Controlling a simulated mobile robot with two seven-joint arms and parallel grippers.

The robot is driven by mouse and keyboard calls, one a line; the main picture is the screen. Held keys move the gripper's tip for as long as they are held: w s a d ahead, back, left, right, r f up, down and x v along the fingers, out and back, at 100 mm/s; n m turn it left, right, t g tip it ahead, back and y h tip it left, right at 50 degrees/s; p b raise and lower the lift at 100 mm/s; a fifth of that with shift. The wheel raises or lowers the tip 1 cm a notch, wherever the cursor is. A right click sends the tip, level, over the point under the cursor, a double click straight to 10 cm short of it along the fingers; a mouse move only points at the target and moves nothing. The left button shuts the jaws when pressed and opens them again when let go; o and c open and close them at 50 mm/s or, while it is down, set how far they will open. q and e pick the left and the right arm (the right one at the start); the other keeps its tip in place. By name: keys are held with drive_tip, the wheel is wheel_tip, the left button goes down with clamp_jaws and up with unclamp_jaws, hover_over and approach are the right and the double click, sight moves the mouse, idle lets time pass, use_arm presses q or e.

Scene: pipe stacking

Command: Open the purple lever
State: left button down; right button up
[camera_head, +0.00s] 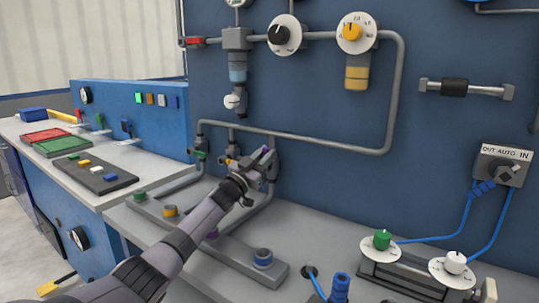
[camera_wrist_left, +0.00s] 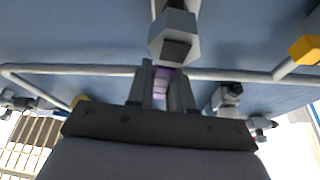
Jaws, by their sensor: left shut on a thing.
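The purple lever (camera_wrist_left: 160,92) shows between the two fingers of my left gripper (camera_wrist_left: 163,84) in the left wrist view. A grey hexagonal fitting (camera_wrist_left: 175,35) is just beyond the fingertips there. In the head view, my left gripper (camera_head: 262,160) is at the pipe valves low on the blue wall panel, shut on the lever. Most of the lever is hidden by the fingers, so its exact angle cannot be told. My right gripper is not in view.
A green-handled valve (camera_head: 199,155) sits to the left of my gripper. A grey pipe (camera_head: 330,145) runs along the panel above it. A grey bar with coloured ring sockets (camera_head: 263,258) lies below my arm. Dials (camera_head: 382,240) stand on the counter at right.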

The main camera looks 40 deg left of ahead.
use_arm(q)
drive_tip(key=shift+a+n+y+p, duration=0.35)
drive_tip(key=shift+n+y, duration=0.25)
drive_tip(key=shift+n, duration=0.6)
drive_tip(key=shift+a+n, duration=0.2)
drive_tip(key=shift+n, duration=0.2)
drive_tip(key=shift+y, duration=0.4)
drive_tip(key=c, duration=1.1)
unclamp_jaws()
drive_tip(key=shift+s, duration=0.1)
drive_tip(key=shift+r, duration=0.1)
